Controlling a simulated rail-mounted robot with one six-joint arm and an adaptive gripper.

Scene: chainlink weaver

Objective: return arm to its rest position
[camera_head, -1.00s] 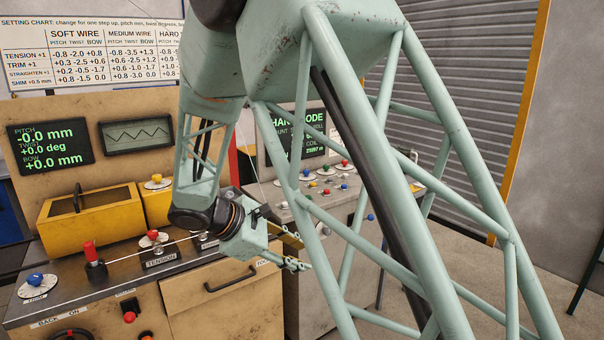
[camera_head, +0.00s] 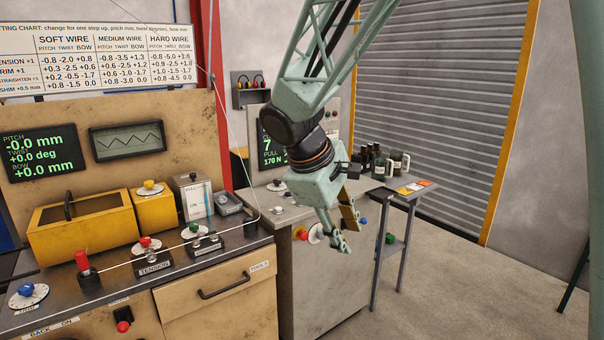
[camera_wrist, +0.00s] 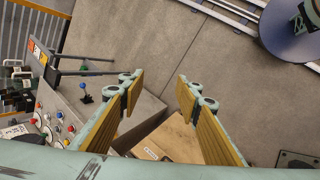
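My gripper (camera_head: 344,226) hangs in front of the right-hand console in the head view, with its fingers pointing down and to the right. In the wrist view my gripper (camera_wrist: 158,92) has its two yellow-padded fingers wide apart. Nothing is between them but the floor and a cabinet edge further below. My arm comes down from the top right of the head view, and its upper part is out of frame.
The bench (camera_head: 236,240) with knobs and a yellow box (camera_head: 85,225) stands at left. A grey console (camera_head: 318,290) is below the gripper. Floor (camera_head: 470,290) at right is clear.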

